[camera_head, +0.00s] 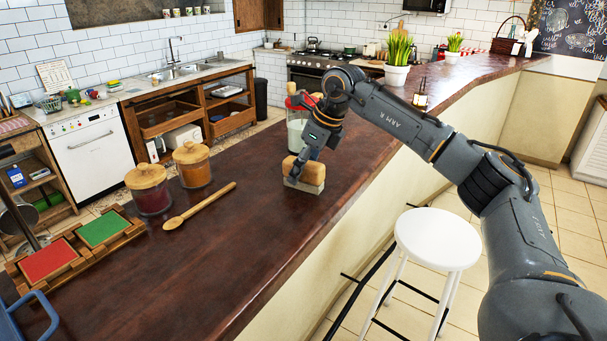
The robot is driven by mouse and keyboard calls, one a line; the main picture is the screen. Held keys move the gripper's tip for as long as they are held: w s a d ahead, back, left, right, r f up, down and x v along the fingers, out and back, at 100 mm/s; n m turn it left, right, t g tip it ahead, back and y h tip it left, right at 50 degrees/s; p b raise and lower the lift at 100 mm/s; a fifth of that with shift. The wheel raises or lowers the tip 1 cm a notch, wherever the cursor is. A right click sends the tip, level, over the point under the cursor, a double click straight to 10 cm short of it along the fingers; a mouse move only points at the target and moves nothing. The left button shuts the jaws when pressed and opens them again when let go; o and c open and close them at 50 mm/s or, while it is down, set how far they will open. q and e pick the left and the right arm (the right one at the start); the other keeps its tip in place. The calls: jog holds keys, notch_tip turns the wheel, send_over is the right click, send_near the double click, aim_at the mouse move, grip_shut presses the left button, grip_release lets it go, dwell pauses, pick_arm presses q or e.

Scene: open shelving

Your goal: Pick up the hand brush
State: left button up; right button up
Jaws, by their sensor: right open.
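The hand brush (313,174), a tan wooden block over a greyish lower part, sits on the dark wooden counter (240,250), near its right edge. My right gripper (301,166) points down at the brush from above, with a dark finger in front of its left part. The jaws are open. The brush still rests on the counter, and I cannot tell whether the fingers touch it. My left gripper is not in view.
A glass jar (296,132) with a red lid stands just behind the brush. Two wooden-lidded jars (192,168), a wooden spoon (200,207) and a tray with red and green blocks (50,260) lie to the left. A white stool (437,238) stands right of the counter.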

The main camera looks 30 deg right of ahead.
jog(key=shift+c, duration=0.4)
jog(key=c, duration=1.2)
jog(key=shift+c, duration=0.2)
jog(key=shift+r, duration=0.15)
jog(key=shift+r, duration=0.25)
notch_tip(320, 180, up, 3)
jog(key=shift+s+r+b, duration=0.1)
jog(key=shift+s+b, duration=0.05)
jog(key=shift+b, duration=1.05)
jog(key=s+a+r+b, duration=0.4)
jog(key=s+a+r, duration=0.2)
jog(key=s+r, duration=0.3)
jog(key=shift+s+r, duration=0.3)
jog(key=shift+s, duration=1.4)
